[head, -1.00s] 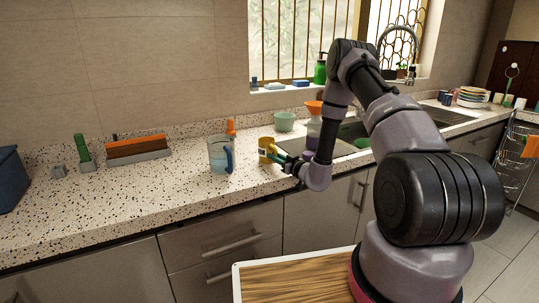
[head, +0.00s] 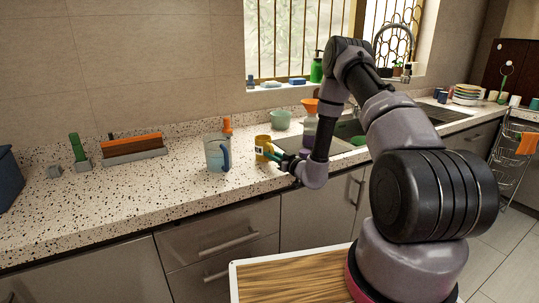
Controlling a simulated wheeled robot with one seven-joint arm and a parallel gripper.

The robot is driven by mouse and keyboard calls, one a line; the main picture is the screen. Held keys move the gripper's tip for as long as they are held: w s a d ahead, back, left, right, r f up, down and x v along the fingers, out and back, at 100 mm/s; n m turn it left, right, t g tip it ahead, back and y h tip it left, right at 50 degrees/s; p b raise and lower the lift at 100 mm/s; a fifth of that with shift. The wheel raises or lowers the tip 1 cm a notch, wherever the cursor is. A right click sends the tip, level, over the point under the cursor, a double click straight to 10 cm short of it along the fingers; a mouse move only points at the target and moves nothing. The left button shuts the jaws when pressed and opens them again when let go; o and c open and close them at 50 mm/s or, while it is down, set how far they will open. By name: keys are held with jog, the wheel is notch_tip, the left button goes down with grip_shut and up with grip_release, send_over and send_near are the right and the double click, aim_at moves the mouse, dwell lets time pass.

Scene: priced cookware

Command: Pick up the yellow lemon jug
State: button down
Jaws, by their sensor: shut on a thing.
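The yellow jug (head: 262,143) stands upright on or just above the speckled counter (head: 120,195), left of the sink. It is small in the head view, and I cannot make out a lemon picture on it. My gripper (head: 267,153) reaches it from the right, low on its near side, and is shut on it. The fingers are small and partly blend with the jug, so the exact grip point is hard to see. I cannot tell whether the jug touches the counter.
A clear jug with a blue handle (head: 216,153) stands close on the left. An orange-topped bottle (head: 227,125) and a green bowl (head: 280,120) are behind. A purple bottle with an orange funnel-like top (head: 310,122) stands right, by the sink (head: 340,145).

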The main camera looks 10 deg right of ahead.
jog(key=shift+r, duration=0.1)
jog(key=shift+r, duration=4.8)
jog(key=shift+d, duration=0.1)
